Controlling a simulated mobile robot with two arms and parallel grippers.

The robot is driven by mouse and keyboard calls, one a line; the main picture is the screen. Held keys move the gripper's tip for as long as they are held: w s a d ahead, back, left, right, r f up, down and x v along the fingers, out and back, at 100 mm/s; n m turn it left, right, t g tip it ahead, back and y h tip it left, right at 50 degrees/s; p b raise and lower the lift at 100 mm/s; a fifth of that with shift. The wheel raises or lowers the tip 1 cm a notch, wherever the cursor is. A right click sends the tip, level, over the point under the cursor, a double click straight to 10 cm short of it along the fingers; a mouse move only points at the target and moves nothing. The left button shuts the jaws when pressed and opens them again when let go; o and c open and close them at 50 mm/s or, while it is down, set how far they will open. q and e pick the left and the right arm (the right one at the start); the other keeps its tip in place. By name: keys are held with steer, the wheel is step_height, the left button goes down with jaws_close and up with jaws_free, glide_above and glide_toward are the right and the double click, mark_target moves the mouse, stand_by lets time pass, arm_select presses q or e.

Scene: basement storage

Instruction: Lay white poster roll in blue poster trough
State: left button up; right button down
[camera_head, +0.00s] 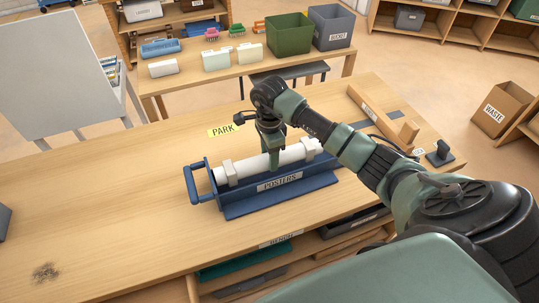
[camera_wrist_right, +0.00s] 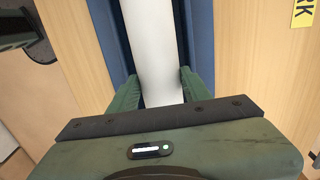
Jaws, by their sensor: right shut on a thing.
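The white poster roll (camera_head: 240,169) lies lengthwise along the blue poster trough (camera_head: 236,208), within its walls, in the head view. The trough stands on the wooden workbench and carries a POSTERS label and a handle at its left end. My right gripper (camera_head: 273,163) reaches down from above and is shut around the middle of the roll. In the right wrist view the roll (camera_wrist_right: 154,45) runs between my green fingers, with the blue trough (camera_wrist_right: 202,40) on both sides. Whether the roll touches the trough floor is hidden. My left gripper is not in view.
A yellow PARK label (camera_head: 224,130) lies behind the trough. A wooden piece (camera_head: 372,112) and a small dark block (camera_head: 439,153) are at the bench's right. A second table with bins stands behind.

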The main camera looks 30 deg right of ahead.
jaws_free()
steer(key=shift+r+p, duration=3)
steer(key=shift+r, duration=2.05)
